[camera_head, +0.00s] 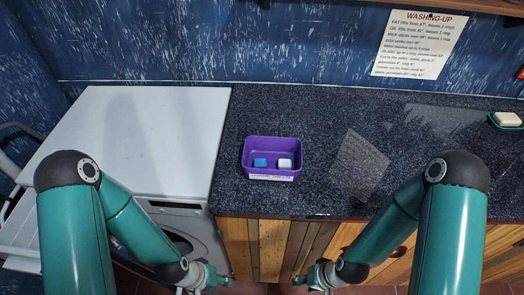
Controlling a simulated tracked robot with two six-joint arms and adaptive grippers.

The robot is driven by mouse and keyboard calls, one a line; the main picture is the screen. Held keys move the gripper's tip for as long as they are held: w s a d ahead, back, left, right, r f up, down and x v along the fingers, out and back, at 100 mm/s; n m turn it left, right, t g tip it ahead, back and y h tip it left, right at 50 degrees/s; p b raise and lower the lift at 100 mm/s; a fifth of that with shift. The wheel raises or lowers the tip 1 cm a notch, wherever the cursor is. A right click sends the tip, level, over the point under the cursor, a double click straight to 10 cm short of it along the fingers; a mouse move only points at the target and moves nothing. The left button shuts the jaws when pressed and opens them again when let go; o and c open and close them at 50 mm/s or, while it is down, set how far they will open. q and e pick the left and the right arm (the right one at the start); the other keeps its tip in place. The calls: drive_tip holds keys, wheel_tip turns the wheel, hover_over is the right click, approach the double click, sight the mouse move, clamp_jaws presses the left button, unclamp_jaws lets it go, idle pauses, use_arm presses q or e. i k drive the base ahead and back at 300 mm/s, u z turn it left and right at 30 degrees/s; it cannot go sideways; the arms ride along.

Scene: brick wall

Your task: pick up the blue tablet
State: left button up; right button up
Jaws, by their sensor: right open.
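A small blue tablet (261,163) lies inside a purple tray (272,145) on the dark speckled counter. It is in the left part of the tray, with a white tablet (284,164) to its right. My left gripper (222,284) is at the bottom of the view, in front of the counter and below the tray; its fingers are small and I cannot tell whether they are open. My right gripper (298,282) is also low in front of the counter, to the right of the left one. It is open and empty. Both grippers are well apart from the tray.
A white washing machine (130,125) stands left of the counter (310,115). A flat grey, see-through sheet (360,165) lies right of the tray. A soap in a green dish (507,120) is at the far right. A washing-up notice (420,45) hangs on the blue wall.

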sight(258, 163)
drive_tip(key=u, duration=0.25)
drive_tip(key=k, duration=0.55)
drive_tip(key=z, duration=0.85)
drive_tip(key=i, duration=0.15)
drive_tip(key=u, duration=2.85)
drive_tip(key=i, duration=0.65)
drive_tip(key=z, duration=3.5)
drive_tip(key=k, duration=0.15)
drive_tip(key=u, duration=1.6)
